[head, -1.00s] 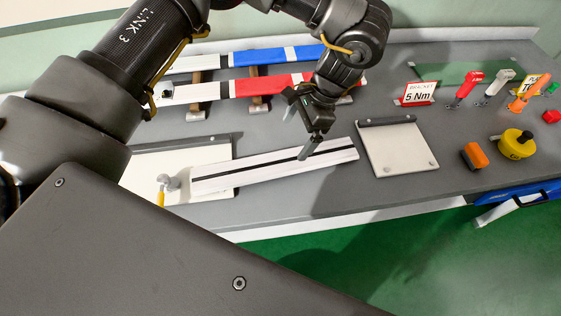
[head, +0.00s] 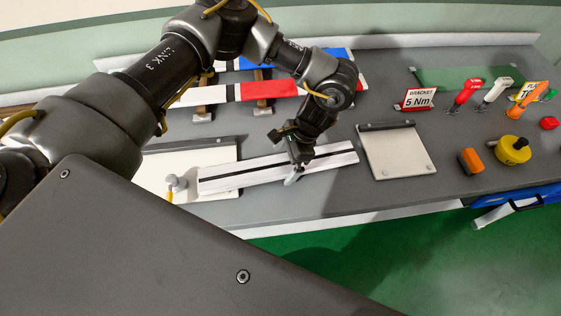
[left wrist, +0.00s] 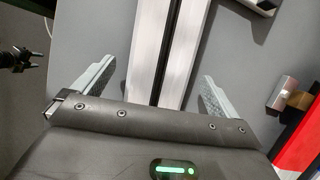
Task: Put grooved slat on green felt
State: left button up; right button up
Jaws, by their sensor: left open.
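The grooved slat (head: 335,157) is a long white bar with a dark groove along it. It lies at a slight slant on the grey bench, its left part over a pale plate. My left gripper (head: 294,176) is over the middle of the slat, open. In the left wrist view the slat (left wrist: 180,50) runs between the spread fingers of the gripper (left wrist: 156,75), with gaps on both sides. The green felt (head: 435,76) lies flat at the back right, partly behind signs and tools.
A pale plate (head: 400,160) lies right of the slat. A "5 Nm" sign (head: 418,98), a red-handled tool (head: 466,92), an orange block (head: 471,160) and a yellow round thing (head: 513,150) stand at the right. Blue and red bars (head: 268,89) rest on supports behind.

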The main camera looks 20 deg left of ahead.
pick_arm(q)
jog(key=shift+s+a+f, duration=0.15)
jog(key=shift+a+f, duration=0.1)
jog(key=shift+f, duration=0.4)
jog(key=c, duration=1.4)
jog(key=shift+r+b, duration=0.3)
jog(key=shift+r, duration=0.25)
jog(key=shift+c, duration=0.2)
jog(key=shift+d+r+b, duration=0.25)
jog(key=shift+r+b, duration=0.4)
jog(key=shift+r, duration=0.6)
jog(key=s+d+r+b, duration=0.4)
jog(key=s+d+r, duration=0.2)
jog(key=d+r, duration=0.3)
jog(key=d, duration=0.2)
jog(key=shift+s+d+r+b, duration=0.3)
jog(key=shift+s+d, duration=0.1)
jog(key=shift+n, duration=0.3)
